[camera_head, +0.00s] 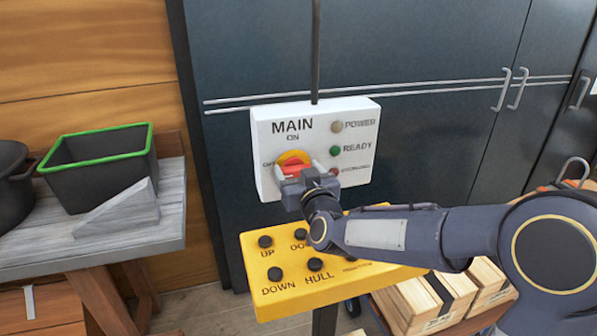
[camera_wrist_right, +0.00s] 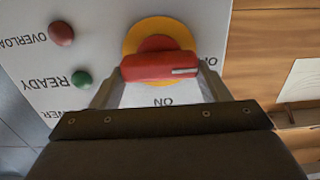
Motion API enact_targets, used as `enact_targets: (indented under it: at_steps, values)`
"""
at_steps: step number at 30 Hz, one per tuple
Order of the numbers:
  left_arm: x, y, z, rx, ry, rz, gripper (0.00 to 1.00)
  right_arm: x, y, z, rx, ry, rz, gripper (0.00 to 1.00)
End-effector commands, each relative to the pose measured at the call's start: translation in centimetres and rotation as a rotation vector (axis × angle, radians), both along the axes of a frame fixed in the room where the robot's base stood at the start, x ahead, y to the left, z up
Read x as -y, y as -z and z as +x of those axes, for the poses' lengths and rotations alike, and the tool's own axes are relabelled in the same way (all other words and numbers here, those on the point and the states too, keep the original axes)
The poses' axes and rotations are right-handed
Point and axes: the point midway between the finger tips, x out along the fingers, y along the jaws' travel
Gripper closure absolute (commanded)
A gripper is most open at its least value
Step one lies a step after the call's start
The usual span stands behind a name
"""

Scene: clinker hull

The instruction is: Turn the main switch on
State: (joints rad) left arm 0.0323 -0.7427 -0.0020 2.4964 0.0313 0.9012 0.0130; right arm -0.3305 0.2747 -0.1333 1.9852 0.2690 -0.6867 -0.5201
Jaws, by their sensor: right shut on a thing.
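The main switch is a red handle (camera_head: 292,170) on a yellow disc (camera_head: 291,157), mounted on a white panel (camera_head: 292,110) marked MAIN, with ON above the disc and OFF at its left. My right gripper (camera_head: 305,178) is at the panel and hides part of the handle. In the right wrist view, which shows the panel upside down, my right gripper (camera_wrist_right: 160,75) has one finger at each end of the red handle (camera_wrist_right: 150,67) and is shut on it. The handle lies level, and its white mark is at the end towards OFF. My left gripper is not in view.
The panel has POWER (camera_head: 337,127), READY (camera_head: 335,151) and OVERLOAD lamps; READY is green. A yellow button box (camera_head: 290,278) stands just below my right arm. Wooden boxes (camera_head: 455,300) lie lower right. A green-rimmed bin (camera_head: 98,172) sits on a bench at left.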

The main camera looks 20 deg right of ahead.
Motion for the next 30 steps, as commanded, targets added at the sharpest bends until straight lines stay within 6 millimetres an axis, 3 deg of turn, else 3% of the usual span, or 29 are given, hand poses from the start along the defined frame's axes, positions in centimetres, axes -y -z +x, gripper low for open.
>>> enact_targets:
  at_steps: [11, 30]
  values:
    - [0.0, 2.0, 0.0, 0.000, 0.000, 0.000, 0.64, 0.2, 0.4, 0.0, -0.003, 0.000, 0.125, 0.54]
    - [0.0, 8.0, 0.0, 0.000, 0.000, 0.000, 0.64, 0.7, 0.7, 0.0, -0.022, 0.000, 0.708, 0.54]
